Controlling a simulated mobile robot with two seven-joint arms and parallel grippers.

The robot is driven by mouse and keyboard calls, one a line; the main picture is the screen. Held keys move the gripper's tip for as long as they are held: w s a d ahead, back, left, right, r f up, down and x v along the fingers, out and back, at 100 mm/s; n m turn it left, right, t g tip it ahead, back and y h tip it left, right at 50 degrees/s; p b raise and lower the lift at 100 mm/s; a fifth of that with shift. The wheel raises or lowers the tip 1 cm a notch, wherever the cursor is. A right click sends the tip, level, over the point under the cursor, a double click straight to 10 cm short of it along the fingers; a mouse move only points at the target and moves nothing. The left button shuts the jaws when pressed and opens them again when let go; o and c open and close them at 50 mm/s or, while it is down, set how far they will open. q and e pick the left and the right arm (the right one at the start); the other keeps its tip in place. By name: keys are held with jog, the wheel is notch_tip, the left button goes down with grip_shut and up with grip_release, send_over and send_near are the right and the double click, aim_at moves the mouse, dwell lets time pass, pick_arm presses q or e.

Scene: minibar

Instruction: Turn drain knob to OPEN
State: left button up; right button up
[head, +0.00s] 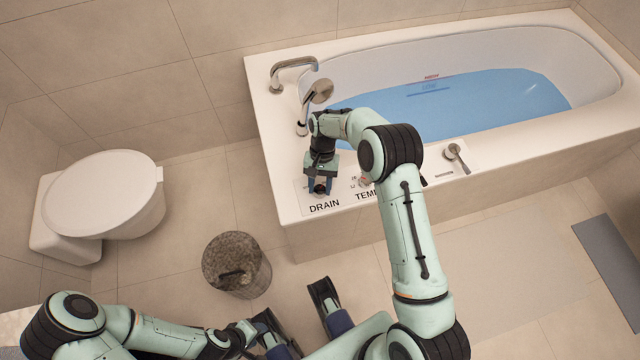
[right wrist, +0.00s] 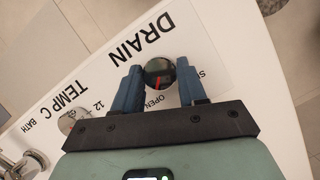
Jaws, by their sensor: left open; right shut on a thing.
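The drain knob (right wrist: 160,70) is a dark round knob with a red mark, on the tub's front ledge beside the DRAIN label. The OPEN label (right wrist: 155,98) is beside it, and a second label starting with "S" is partly hidden by a finger. My right gripper (head: 320,187) reaches down over the DRAIN spot, its blue fingers on either side of the knob, shut on it. The knob is mostly covered in the head view. My left gripper (head: 300,318) is open and empty, low over the floor at the bottom of the head view.
The bathtub (head: 285,180) holds blue water. A temperature knob (right wrist: 75,122) sits beside the drain knob, and a lever (head: 453,152) is further right on the ledge. A faucet (head: 290,66) stands at the back left corner. A toilet (head: 105,195) and a bin (head: 236,265) stand on the floor at left.

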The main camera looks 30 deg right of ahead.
dwell(0.3)
jog(key=o, duration=1)
pick_arm(q)
jog(key=shift+s+d+r+p, duration=0.1)
jog(key=shift+s+r+p, duration=0.4)
jog(key=shift+r+p, duration=0.3)
pick_arm(e)
jog(key=v, duration=1.3)
jog(key=shift+d+r, duration=0.1)
jog(key=shift+r, duration=0.1)
